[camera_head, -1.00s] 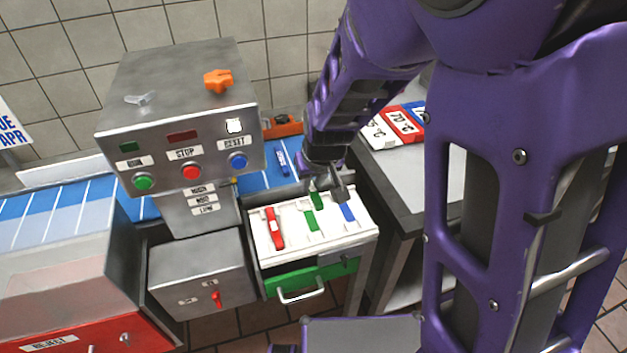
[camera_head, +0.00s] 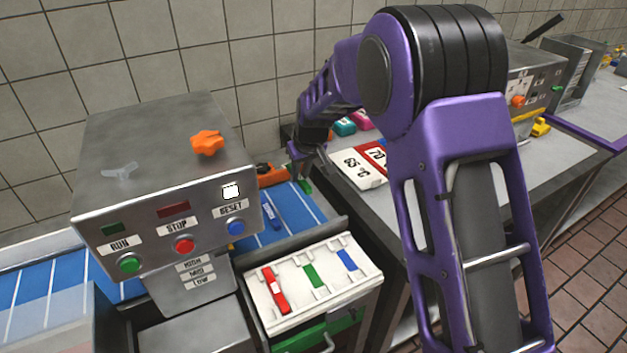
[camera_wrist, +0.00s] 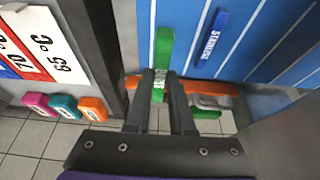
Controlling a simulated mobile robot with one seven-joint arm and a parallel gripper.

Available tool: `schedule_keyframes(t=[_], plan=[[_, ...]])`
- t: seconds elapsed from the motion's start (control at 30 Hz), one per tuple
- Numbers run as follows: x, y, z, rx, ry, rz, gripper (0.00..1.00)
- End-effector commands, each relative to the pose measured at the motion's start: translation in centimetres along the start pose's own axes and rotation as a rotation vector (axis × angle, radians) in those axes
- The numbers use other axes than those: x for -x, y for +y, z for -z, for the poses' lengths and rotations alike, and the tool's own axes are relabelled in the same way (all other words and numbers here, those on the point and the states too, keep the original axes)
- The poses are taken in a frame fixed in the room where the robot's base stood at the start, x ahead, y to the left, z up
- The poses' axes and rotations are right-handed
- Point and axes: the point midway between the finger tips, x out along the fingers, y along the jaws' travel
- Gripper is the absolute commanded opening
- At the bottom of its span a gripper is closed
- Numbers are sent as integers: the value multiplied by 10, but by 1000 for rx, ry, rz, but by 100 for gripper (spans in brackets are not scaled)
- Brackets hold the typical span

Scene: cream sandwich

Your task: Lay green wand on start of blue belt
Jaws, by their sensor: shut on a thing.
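I cannot tell whether the wand touches the belt. A blue wand (camera_head: 271,212) lies on the belt to the left; it also shows in the wrist view (camera_wrist: 212,38). A red wand (camera_head: 275,290) lies in the white tray (camera_head: 296,318), beside green and blue marked slots.
The control box (camera_head: 160,170) with buttons stands left of the belt. An orange object (camera_head: 272,175) sits behind the belt. Red and white number cards (camera_head: 357,168) lie on the grey table to the right. Pink, teal and orange pieces (camera_wrist: 62,105) show at lower left in the wrist view.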

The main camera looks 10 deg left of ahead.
Motion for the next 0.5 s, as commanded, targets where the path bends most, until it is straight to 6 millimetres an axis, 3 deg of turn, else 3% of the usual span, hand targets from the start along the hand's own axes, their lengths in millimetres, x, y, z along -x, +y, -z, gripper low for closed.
schedule_keyframes(t=[0.2, 0.5], plan=[[-5, -2, 6, 10, 1, 9, 0], [-22, -2, -1, 10, 0, 9, 0]])
